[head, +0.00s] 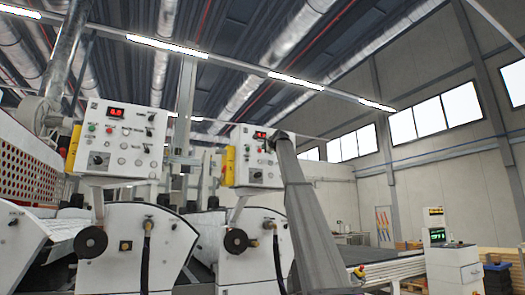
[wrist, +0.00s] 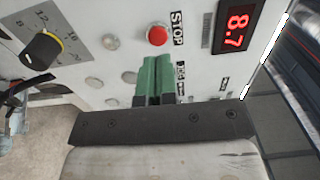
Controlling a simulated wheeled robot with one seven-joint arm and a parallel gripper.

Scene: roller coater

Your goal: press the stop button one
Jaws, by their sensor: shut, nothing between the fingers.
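In the wrist view a round red button (wrist: 157,35) sits on a white panel beside a black label reading STOP. My gripper (wrist: 154,62) has green fingers, shut together and empty. Their tips lie just below the red button in the picture, with a small gap between; I cannot tell their distance from the panel surface. In the head view my arm reaches up to the right-hand control panel (head: 243,172), and its end covers part of that panel. The gripper and that panel's red button cannot be made out there.
The panel carries a red display (wrist: 236,20) reading 8.7, a black knob (wrist: 42,47) and several grey buttons close to the fingers. A second, similar control panel (head: 140,160) stands to the left in the head view. Black handwheels (head: 236,241) are below.

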